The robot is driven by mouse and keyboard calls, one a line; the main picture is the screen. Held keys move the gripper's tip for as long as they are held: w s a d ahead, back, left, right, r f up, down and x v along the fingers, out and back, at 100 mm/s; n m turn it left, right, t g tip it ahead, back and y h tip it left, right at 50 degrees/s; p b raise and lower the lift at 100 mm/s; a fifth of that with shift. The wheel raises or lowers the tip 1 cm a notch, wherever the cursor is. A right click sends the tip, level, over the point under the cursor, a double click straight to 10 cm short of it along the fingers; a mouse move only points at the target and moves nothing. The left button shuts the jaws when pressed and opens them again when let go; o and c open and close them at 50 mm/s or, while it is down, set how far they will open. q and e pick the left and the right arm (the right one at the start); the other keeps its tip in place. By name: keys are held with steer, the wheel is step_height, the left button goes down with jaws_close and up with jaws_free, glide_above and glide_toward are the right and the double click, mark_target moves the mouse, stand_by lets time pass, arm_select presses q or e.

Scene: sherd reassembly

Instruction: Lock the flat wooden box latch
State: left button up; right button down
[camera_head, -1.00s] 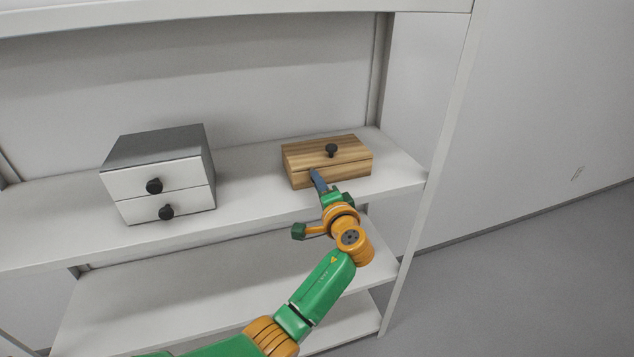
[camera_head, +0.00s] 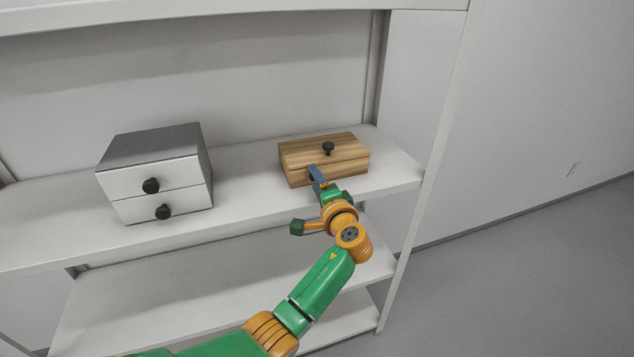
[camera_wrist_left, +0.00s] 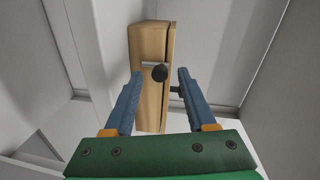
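The flat wooden box (camera_head: 345,167) sits near the right end of the shelf, its lid closed, with a dark round knob (camera_head: 328,148) on top. In the left wrist view the box (camera_wrist_left: 150,42) appears turned on its side. A dark latch knob (camera_wrist_left: 160,73) stands out from its front face beside a pale slot or bar. My left gripper (camera_head: 315,173) is at the box front. In the wrist view its two blue fingers (camera_wrist_left: 160,82) are apart, with the latch knob between or just beyond the tips; contact cannot be told. My right gripper is not in view.
A small grey and white drawer unit (camera_head: 155,172) with two dark knobs stands to the left on the same shelf (camera_head: 245,200). Shelf space between it and the box is clear. A shelf upright (camera_head: 425,150) stands to the right.

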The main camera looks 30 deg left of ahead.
arm_select(q)
steer(key=b+v, duration=0.1)
steer(key=v, duration=0.6)
steer(key=d+f+m+g+h, duration=0.1)
steer(key=d+f+m+h, duration=0.15)
steer(key=f, duration=0.65)
steer(key=d+f+m+h, duration=0.1)
steer(key=f+h, duration=0.2)
steer(key=f, duration=0.6)
steer(key=s+d+f+g+h, duration=0.1)
steer(key=s+f+g+h, duration=0.1)
steer(key=s+f, duration=0.45)
steer(key=s+d+f+g+h, duration=0.1)
steer(key=s+f, duration=0.2)
steer(key=f, duration=0.6)
steer(key=s+f+n+g+h, duration=0.1)
steer(key=s+f, duration=0.4)
steer(key=s, duration=0.5)
steer(key=s+f+n+g+h, duration=0.1)
steer(key=s+f+n+g, duration=0.2)
steer(key=s, duration=0.8)
steer(key=s+f+n+g+h, duration=0.2)
steer(key=s+f+n, duration=0.2)
steer(key=s+f, duration=0.3)
steer(key=s, duration=0.4)
steer(key=shift+f, duration=0.35)
